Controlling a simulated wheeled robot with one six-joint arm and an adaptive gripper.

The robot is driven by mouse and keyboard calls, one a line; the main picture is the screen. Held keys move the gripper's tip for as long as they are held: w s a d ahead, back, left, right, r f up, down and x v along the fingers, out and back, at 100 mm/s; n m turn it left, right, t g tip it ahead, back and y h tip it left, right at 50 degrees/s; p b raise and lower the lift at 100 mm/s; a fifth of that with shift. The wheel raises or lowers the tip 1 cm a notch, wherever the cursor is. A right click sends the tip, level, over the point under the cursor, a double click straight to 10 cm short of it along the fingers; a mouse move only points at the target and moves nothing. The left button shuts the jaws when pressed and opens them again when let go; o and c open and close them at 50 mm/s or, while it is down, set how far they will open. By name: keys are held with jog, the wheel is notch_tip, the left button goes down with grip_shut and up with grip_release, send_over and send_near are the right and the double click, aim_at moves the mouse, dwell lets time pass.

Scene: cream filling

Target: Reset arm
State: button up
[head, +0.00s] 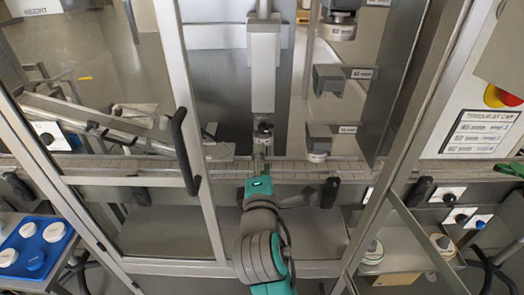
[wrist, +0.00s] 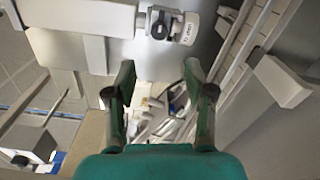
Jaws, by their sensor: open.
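My gripper (wrist: 159,68) is open in the wrist view, its two fingers spread apart with nothing between them. In the head view my arm reaches forward through the open middle of the framed machine. The fingertips there are small and hard to tell from the machine parts around them. They appear near the lower end of the grey vertical unit (head: 263,72), above the conveyor rail (head: 318,168). In the wrist view a grey-white fitting with a round, labelled end (wrist: 188,29) is beyond the fingertips. I cannot tell whether anything touches the gripper.
A glass door with a black handle (head: 185,150) stands left of my arm. Labelled fittings (head: 330,78) jut out at the right. A blue tray (head: 38,246) with white round items is at lower left. A control panel with a red-yellow button (head: 500,96) is at right.

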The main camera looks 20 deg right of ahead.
jog(key=shift+s+a, duration=0.1)
jog(key=shift+s, duration=0.15)
dwell(0.3)
jog(key=s+d+f+m+g+y, duration=0.15)
jog(key=s+f+m+y, duration=0.3)
jog(key=s+f, duration=1.45)
jog(key=s+d+f+m, duration=0.1)
jog(key=s+m, duration=0.5)
jog(key=s, duration=0.5)
jog(key=s+d+f+m+y, duration=0.1)
jog(key=s+m, duration=0.5)
jog(key=s, duration=0.6)
jog(key=shift+s+d+f+g, duration=0.3)
jog(key=shift+f+g, duration=0.15)
jog(key=shift+f, duration=0.1)
